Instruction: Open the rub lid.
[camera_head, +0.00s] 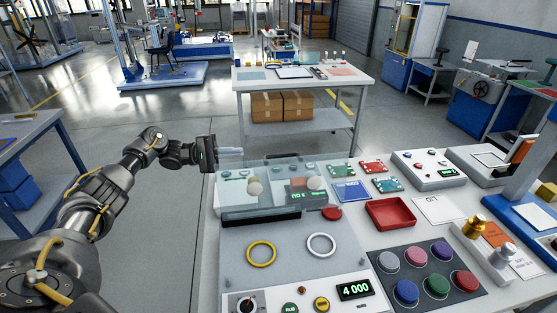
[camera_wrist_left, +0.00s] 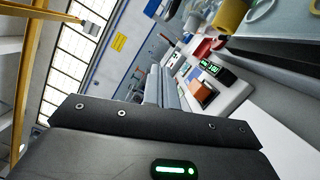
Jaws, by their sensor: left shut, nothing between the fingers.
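The rub lid appears to be the clear cover (camera_head: 262,198) over the rear part of a grey test machine (camera_head: 290,262) in the head view. Two pale round pieces and a small dark display show through it. I cannot tell how far the cover is raised. My left gripper (camera_head: 232,154) is shut and empty at the cover's rear left corner, its fingers pointing right. I cannot tell whether they touch the cover. In the left wrist view the shut fingers (camera_wrist_left: 165,88) point away from the camera. My right gripper is not in view.
A yellow ring (camera_head: 261,254) and a white ring (camera_head: 321,245) lie on the machine's front. A red tray (camera_head: 390,213) and a pad of coloured discs (camera_head: 427,271) are to the right. A table with boxes (camera_head: 282,105) stands behind. Open floor lies left of the bench.

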